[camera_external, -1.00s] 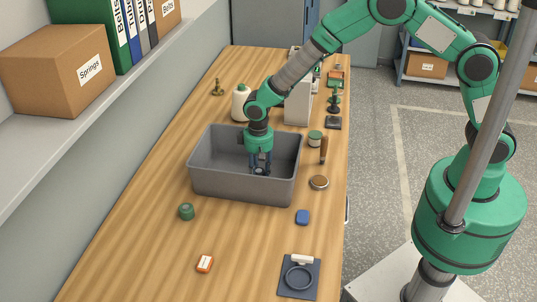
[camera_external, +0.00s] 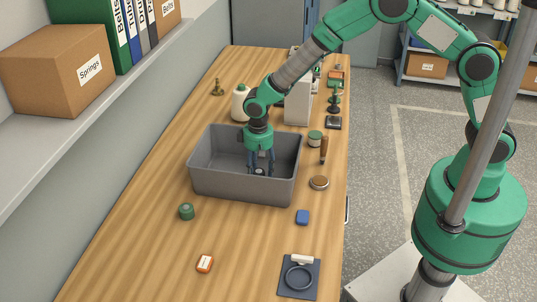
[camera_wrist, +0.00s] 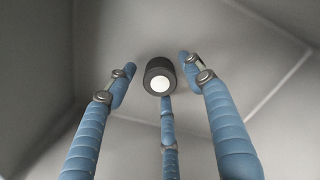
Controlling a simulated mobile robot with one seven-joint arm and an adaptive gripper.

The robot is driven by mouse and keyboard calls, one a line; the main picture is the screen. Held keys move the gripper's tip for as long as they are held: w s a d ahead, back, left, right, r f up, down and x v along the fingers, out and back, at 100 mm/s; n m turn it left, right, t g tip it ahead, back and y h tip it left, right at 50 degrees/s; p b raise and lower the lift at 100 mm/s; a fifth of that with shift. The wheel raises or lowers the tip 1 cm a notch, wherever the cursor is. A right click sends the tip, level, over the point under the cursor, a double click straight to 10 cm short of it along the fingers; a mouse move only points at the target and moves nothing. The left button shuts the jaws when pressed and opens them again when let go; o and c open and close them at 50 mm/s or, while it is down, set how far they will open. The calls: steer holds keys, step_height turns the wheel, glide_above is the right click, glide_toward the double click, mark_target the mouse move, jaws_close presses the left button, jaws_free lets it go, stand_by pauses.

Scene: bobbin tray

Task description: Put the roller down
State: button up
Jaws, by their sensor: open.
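The roller (camera_wrist: 159,77) is a short dark cylinder with a white round end, in the wrist view between the three blue fingertips. In the external view it (camera_external: 259,171) shows small and dark inside the grey bin (camera_external: 240,187), low near the floor. My gripper (camera_external: 260,168) reaches down into the bin around the roller. Its fingers are spread open, and in the wrist view the side fingertips stand apart from the roller. The lower finger's tip is close below it; I cannot tell if it touches.
The bin walls surround my gripper. A white bottle (camera_external: 240,104) and a pale box (camera_external: 297,103) stand behind the bin.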

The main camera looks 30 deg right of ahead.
mark_target(259, 171)
step_height(259, 171, up, 11)
steer(key=shift+p, duration=0.45)
stand_by(0.6)
steer(key=shift+r, duration=0.1)
steer(key=s+d+r+m+t+y, duration=0.1)
steer(key=s+d+r+m+t, duration=0.15)
steer(key=d+r, duration=2.4)
steer(key=s+d+r+t+h, duration=0.1)
steer(key=s+d+r+t, duration=0.2)
steer(key=s+d, duration=1.8)
steer(key=shift+s+d+r+m, duration=0.35)
steer(key=shift+s+d+r, duration=0.05)
steer(key=shift+d+r, duration=0.3)
